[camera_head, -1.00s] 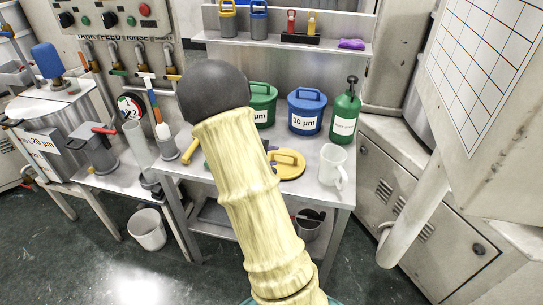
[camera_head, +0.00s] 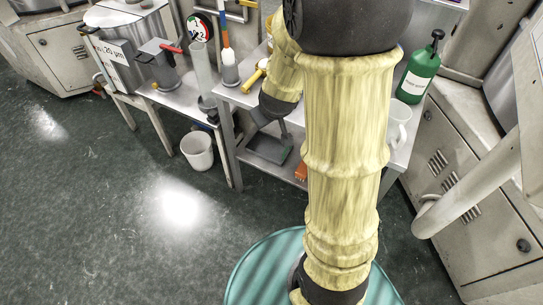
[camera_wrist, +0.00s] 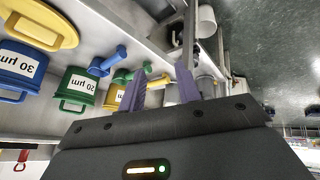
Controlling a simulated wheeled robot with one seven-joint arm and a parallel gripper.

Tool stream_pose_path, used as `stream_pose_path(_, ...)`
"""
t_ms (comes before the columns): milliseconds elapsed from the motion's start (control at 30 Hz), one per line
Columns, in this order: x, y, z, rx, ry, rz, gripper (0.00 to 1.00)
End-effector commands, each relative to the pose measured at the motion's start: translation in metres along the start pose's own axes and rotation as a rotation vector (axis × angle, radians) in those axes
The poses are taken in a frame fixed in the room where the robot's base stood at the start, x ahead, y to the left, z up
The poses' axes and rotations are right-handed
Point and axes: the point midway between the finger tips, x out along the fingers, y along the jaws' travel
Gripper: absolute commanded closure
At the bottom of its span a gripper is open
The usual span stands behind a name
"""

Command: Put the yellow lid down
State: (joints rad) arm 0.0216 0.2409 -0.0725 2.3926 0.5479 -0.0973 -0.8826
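The yellow lid (camera_wrist: 40,22) shows at the upper left of the wrist view, partly cut off by the frame edge. It appears to lie on the grey bench top, near the blue 30 µm bucket (camera_wrist: 20,65). In the head view my arm hides the lid. My gripper (camera_wrist: 160,82) is open, its two purple fingers apart with nothing held between them. It is away from the lid, which lies well to the left of the fingers in the upside-down wrist view. A green 20 µm bucket (camera_wrist: 77,88) and a yellow bucket (camera_wrist: 116,96) stand between them.
A blue-handled tool (camera_wrist: 108,62) stands near the buckets. The head view shows a green bottle (camera_head: 419,72) and a white jug (camera_head: 398,128) at the bench's right end. A white bin (camera_head: 197,150) stands on the floor. The floor at left is clear.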

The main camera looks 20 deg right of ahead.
Motion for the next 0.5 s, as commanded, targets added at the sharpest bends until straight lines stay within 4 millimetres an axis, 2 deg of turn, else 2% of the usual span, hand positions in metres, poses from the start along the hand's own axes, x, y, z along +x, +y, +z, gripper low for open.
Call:
stream_pose_path(100, -0.024, -0.03, 0.019, 0.07, -0.056, -0.101, 0.67)
stream_pose_path(200, -0.044, -0.049, 0.041, 0.127, -0.132, -0.159, 0.67)
stream_pose_path(400, -0.077, -0.068, 0.085, 0.217, -0.291, -0.176, 0.67)
stream_pose_path(500, -0.084, -0.07, 0.096, 0.239, -0.328, -0.165, 0.67)
